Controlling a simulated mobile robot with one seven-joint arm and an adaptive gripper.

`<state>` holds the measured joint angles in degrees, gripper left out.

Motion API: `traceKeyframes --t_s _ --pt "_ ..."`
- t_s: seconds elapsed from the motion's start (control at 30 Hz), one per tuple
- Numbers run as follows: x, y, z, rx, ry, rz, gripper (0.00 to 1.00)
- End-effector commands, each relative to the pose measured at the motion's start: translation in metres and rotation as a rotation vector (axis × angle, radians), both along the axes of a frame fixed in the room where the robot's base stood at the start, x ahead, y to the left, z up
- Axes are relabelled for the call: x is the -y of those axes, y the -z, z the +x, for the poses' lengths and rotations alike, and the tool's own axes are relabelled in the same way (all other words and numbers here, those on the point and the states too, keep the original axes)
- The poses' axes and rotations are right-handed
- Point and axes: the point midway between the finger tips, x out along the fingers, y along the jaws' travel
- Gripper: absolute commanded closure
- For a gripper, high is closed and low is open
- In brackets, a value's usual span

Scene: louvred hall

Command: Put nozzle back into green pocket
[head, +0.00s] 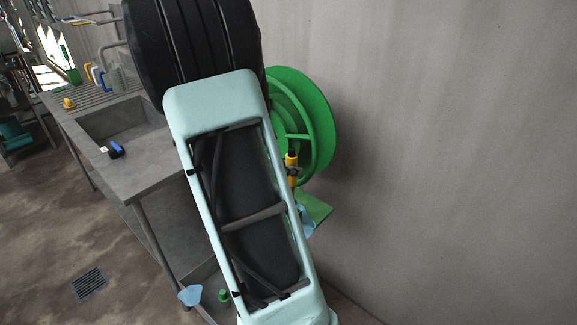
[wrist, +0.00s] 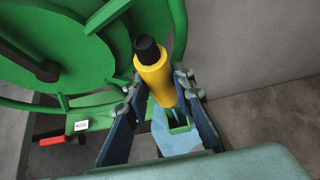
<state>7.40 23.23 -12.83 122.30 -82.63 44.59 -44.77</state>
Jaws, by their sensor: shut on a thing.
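The nozzle is yellow with a black end, and in the wrist view (wrist: 155,76) it stands between the fingers of my gripper (wrist: 160,90), which is shut on it. In the head view the yellow nozzle (head: 291,159) shows just right of my arm, in front of the green reel. The green pocket (wrist: 178,124) is a small square, open-topped holder seen past the nozzle, between the fingers. In the head view my gripper is mostly hidden by my arm.
A large green hose reel (head: 318,115) is on the wall beside the nozzle; it fills the upper left of the wrist view (wrist: 60,50). A red handle (wrist: 66,137) sticks out below it. A grey sink bench (head: 150,170) stands left. The wall to the right is bare.

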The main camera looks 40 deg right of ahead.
Motion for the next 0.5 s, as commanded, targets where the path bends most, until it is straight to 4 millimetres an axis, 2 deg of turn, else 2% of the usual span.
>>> traceKeyframes --t_s 0.03,0.3,0.5 --pt "0.0 0.012 0.0 -0.001 -0.001 0.0 1.0" --pt "0.0 0.049 0.0 0.0 0.0 0.0 1.0" --pt "0.0 0.063 0.0 0.0 0.0 0.0 1.0"
